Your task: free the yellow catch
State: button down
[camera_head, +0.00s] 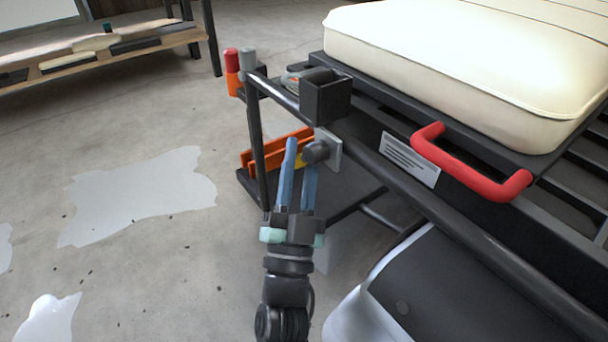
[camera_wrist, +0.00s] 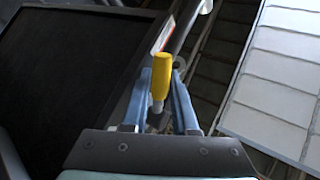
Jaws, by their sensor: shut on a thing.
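The yellow catch (camera_wrist: 161,78) shows in the wrist view as a short upright yellow grip with a pale, thinner lower part. It stands between the two blue fingers of my gripper (camera_wrist: 160,98), which is shut on it. In the head view my gripper (camera_head: 301,158) reaches up to the cart's near-left corner. Only a small yellow bit of the catch (camera_head: 299,161) shows there between the fingers. A dark round knob (camera_head: 316,152) and a grey plate (camera_head: 329,148) sit beside the right finger. The catch's mount is mostly hidden.
The black cart frame carries a cream cushion (camera_head: 470,55) with a red handle (camera_head: 468,170) at its side. A black box (camera_head: 325,96) is on the rail above my gripper. An orange tray (camera_head: 275,150) lies on the lower shelf. Open floor is at left.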

jog(key=m+h+b, duration=0.1)
jog(key=m+h, duration=0.1)
jog(key=h, duration=0.1)
jog(key=shift+w+a+r+m+t+b, duration=0.2)
jog(key=shift+m+t+b, duration=0.2)
jog(key=shift+w+r+m+h+b, duration=0.1)
jog(key=shift+r+m+h+b, duration=0.2)
jog(key=shift+m+h, duration=0.4)
jog(key=c, duration=0.7)
grip_release()
jog(key=p+v, duration=0.3)
jog(key=v, duration=1)
jog(key=shift+w+p, duration=0.1)
jog(key=shift+p, duration=0.25)
